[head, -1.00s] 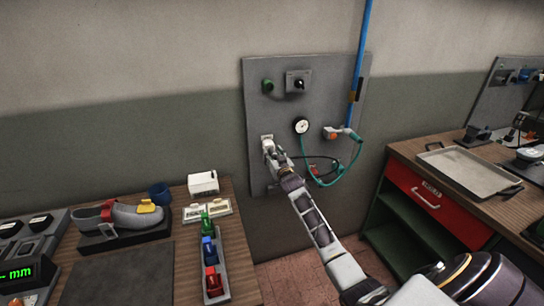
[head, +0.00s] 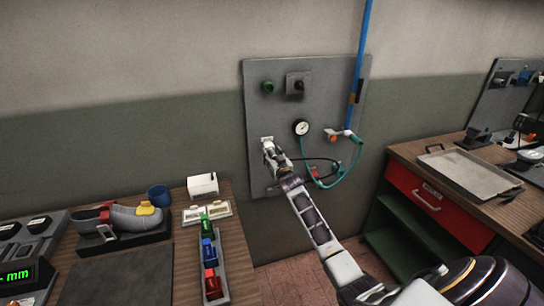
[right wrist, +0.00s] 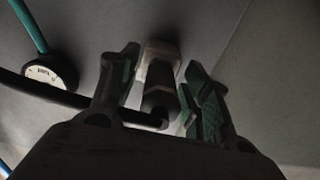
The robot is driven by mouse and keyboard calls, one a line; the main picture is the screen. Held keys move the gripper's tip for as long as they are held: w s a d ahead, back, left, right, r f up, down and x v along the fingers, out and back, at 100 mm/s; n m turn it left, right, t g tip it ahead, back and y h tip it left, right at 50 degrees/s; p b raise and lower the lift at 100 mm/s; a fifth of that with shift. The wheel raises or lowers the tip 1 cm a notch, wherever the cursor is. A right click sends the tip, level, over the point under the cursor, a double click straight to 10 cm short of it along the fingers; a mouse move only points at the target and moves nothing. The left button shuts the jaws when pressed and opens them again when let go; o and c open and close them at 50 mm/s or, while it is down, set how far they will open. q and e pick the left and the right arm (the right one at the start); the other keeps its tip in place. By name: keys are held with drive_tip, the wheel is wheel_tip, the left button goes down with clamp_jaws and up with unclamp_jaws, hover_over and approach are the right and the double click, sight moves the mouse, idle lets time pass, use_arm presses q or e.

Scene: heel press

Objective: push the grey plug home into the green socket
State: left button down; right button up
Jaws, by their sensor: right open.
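A dark grey plug (right wrist: 158,101) with a black cable sits between the fingers of my right gripper (right wrist: 160,108) in the right wrist view. Its front end meets a pale, beige-white housing (right wrist: 159,62) on the panel; I cannot tell how deep it sits. The green-padded fingers are open, one on each side of the plug. In the head view my right gripper (head: 270,150) is at the pale housing (head: 266,139) on the panel's lower left, hiding the plug. A round green fitting (head: 268,87) is at the panel's upper left. My left gripper is not in view.
The grey wall panel (head: 330,85) also carries a dark knob (head: 298,85), a gauge (head: 301,127), an orange-marked valve (head: 333,137) and a teal hose (head: 349,168). A cluttered bench (head: 240,262) stands left, a red-drawer bench (head: 426,198) right.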

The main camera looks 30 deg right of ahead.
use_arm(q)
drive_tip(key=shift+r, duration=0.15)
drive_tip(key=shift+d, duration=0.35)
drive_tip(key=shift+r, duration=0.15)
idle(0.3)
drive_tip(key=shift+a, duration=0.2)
use_arm(e)
drive_tip(key=shift+c, duration=1)
clamp_jaws()
use_arm(q)
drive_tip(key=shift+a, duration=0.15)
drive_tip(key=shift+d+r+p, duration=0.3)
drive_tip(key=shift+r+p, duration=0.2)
drive_tip(key=shift+p, duration=0.25)
use_arm(e)
drive_tip(key=shift+s+a, duration=0.15)
drive_tip(key=shift+s, duration=0.45)
